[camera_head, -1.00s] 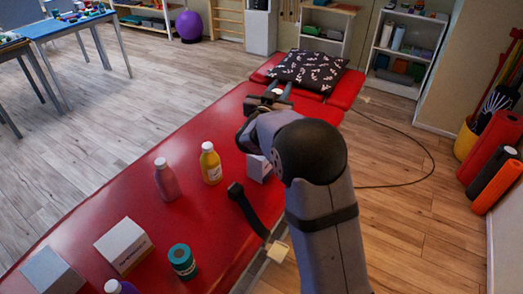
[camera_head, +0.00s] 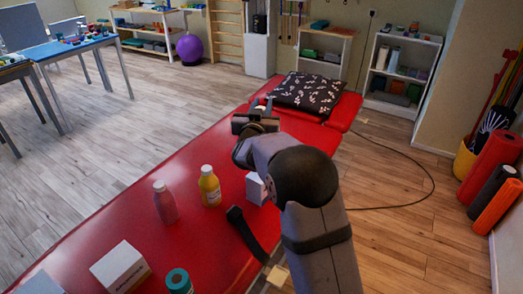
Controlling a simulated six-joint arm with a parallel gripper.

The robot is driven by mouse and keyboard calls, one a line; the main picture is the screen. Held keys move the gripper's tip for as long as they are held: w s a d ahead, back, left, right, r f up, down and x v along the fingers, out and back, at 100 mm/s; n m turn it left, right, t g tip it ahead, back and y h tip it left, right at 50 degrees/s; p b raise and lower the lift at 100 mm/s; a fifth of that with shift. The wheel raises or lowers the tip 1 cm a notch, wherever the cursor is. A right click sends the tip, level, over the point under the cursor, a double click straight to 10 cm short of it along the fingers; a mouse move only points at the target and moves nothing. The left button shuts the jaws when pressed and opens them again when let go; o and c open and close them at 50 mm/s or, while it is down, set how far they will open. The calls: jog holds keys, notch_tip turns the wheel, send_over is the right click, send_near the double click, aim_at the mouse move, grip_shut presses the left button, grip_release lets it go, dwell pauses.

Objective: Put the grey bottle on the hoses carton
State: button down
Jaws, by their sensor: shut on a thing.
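My gripper (camera_head: 262,105) is over the far half of the red couch, short of the patterned pillow. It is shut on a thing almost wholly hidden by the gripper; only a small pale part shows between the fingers. No grey bottle shows standing on the couch, so I take the held thing to be it. White cartons stand on the couch: one at the near left (camera_head: 120,268), one partly cut off at the lower left corner (camera_head: 42,284), and one (camera_head: 255,189) partly behind my arm. Their print is too small to read, so I cannot tell which is for hoses.
A pink bottle (camera_head: 165,203) and a yellow bottle (camera_head: 209,187) stand upright on the red couch (camera_head: 195,240). A teal roll (camera_head: 178,281) and a black strap (camera_head: 246,234) lie near its front. The patterned pillow (camera_head: 305,91) lies at the far end.

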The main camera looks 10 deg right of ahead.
notch_tip(320, 180, down, 8)
jog(key=p, duration=0.1)
jog(key=shift+f, duration=0.25)
dwell(0.4)
jog(key=shift+f, duration=0.15)
jog(key=c, duration=1.5)
grip_release()
jog(key=shift+f, duration=0.1)
jog(key=shift+o, duration=0.2)
jog(key=shift+s+a, duration=0.3)
jog(key=shift+s, duration=0.35)
jog(key=b+v, duration=0.2)
jog(key=v, duration=0.8)
jog(key=shift+s+b, duration=0.25)
jog(key=shift+b, duration=0.05)
jog(key=shift+a, duration=0.1)
